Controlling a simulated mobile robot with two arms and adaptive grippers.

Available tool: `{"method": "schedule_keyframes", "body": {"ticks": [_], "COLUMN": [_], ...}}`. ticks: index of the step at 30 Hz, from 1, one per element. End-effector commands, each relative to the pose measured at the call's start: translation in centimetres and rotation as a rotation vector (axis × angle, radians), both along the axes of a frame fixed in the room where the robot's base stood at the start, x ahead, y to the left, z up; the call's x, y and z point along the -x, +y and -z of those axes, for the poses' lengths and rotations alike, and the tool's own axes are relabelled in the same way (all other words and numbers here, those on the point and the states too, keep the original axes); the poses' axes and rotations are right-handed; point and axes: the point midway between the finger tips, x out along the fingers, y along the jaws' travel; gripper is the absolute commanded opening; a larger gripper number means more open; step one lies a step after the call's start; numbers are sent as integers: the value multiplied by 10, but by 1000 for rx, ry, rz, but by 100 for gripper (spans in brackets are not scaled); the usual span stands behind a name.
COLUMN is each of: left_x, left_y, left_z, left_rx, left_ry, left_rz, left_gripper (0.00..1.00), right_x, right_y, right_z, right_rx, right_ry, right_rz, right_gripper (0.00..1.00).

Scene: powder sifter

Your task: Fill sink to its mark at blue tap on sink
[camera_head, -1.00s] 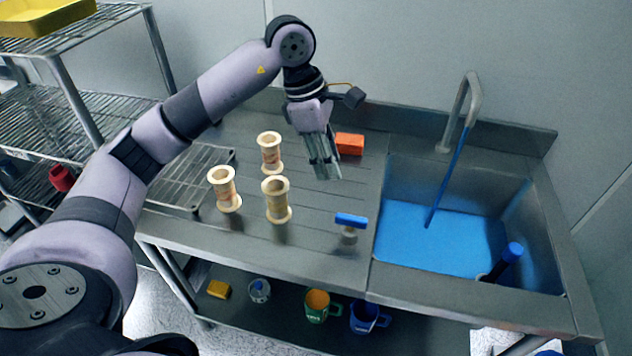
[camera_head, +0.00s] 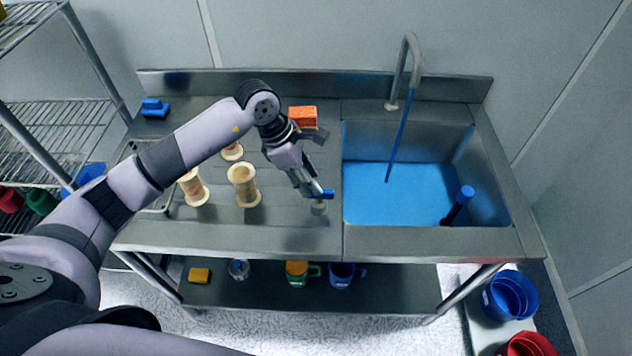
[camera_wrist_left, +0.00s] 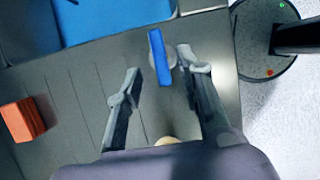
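The sink (camera_head: 408,137) holds blue water (camera_head: 400,195) over its floor, and a blue stream (camera_head: 398,140) runs into it from the grey spout (camera_head: 404,65). I cannot make out a mark on its walls. The tap's blue bar handle (camera_head: 328,193) sits on a short grey stem on the counter left of the sink. My left gripper (camera_head: 312,190) is at this handle. In the left wrist view my left gripper (camera_wrist_left: 158,68) is open, with the blue handle (camera_wrist_left: 160,57) showing between and just beyond its fingertips; contact is unclear. My right gripper is not in view.
A dark post with a blue top (camera_head: 466,194) stands in the sink. Several pale spools, one of them here (camera_head: 243,184), stand left of my gripper. An orange block (camera_head: 303,116) lies behind it.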

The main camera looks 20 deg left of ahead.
Motion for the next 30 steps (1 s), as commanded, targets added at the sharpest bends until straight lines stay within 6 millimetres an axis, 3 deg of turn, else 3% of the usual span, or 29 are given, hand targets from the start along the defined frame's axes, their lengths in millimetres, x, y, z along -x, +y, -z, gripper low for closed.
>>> {"method": "schedule_keyframes", "body": {"ticks": [9, 19, 30], "left_x": [-4, -5, -5], "left_y": [-15, -16, -16], "left_z": [36, 40, 40], "left_rx": [0, -1, -1], "left_ry": [1, -1, -1], "left_rz": [0, 1, 1], "left_gripper": [34, 34, 10], "right_x": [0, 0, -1], "right_y": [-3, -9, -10], "right_z": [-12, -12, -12], "right_rx": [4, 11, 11], "right_ry": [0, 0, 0], "right_rz": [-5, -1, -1], "right_gripper": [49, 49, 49]}}
